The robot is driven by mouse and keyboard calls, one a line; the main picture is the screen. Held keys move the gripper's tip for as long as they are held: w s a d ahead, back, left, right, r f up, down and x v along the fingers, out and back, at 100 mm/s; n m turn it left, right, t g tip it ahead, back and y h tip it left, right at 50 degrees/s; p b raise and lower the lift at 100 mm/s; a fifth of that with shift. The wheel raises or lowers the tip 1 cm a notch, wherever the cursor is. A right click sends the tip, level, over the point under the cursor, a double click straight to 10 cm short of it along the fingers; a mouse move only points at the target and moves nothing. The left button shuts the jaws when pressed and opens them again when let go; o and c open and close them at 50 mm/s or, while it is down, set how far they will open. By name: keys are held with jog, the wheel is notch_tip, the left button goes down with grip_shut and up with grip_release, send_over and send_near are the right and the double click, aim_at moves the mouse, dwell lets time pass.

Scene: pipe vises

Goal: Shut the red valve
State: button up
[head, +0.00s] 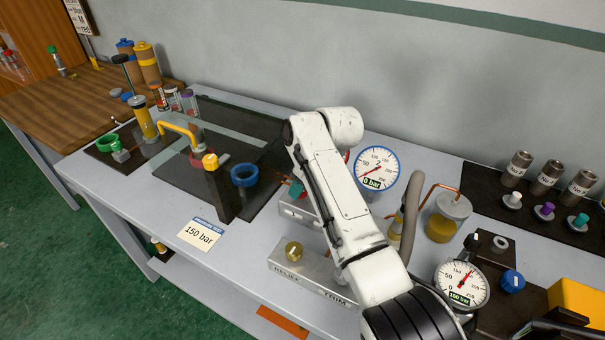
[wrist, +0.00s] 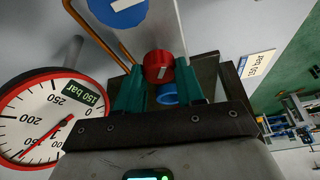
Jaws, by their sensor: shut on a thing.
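The red valve (wrist: 157,67) is a round red knob with a pale line across its face. In the wrist view it sits between the teal fingertips of my gripper (wrist: 161,84), which is shut on it. In the head view my gripper (head: 297,189) shows only as a bit of teal at the left of my white arm, and the arm hides most of the valve. A red-rimmed gauge (wrist: 42,118) reading 150 bar is close at the left of the wrist view.
A blue-rimmed gauge (head: 376,167) reads 0 bar. A brass relief knob (head: 293,251) sits on a metal block in front. A black-rimmed gauge (head: 461,285) reads 150 bar. A blue knob (wrist: 118,10) is near the wrist view's top. Bench around the 150 bar card (head: 202,234) is clear.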

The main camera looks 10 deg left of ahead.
jog(key=m+p, duration=0.1)
jog(key=m, duration=0.1)
jog(key=m+t+p, duration=0.1)
jog(key=shift+s+a+r+m+h, duration=0.1)
jog(key=shift+r+m+h, duration=0.1)
jog(key=shift+m+h, duration=0.2)
jog(key=m+h+p, duration=0.1)
jog(key=m, duration=0.1)
jog(key=shift+a+f+m+t, duration=0.1)
jog(key=shift+m+t, duration=0.2)
jog(key=shift+t, duration=0.1)
jog(key=m+h, duration=0.1)
jog(key=m, duration=0.1)
jog(key=m+h, duration=0.1)
jog(key=m, duration=0.2)
jog(key=shift+a+t, duration=0.1)
jog(key=shift+t, duration=0.2)
jog(key=shift+m, duration=0.3)
jog(key=o, duration=1)
jog(key=shift+f, duration=0.1)
jog(key=shift+o, duration=0.2)
jog(key=b+v, duration=0.1)
jog(key=v, duration=0.9)
jog(key=shift+r, duration=0.4)
jog(key=shift+s, duration=0.2)
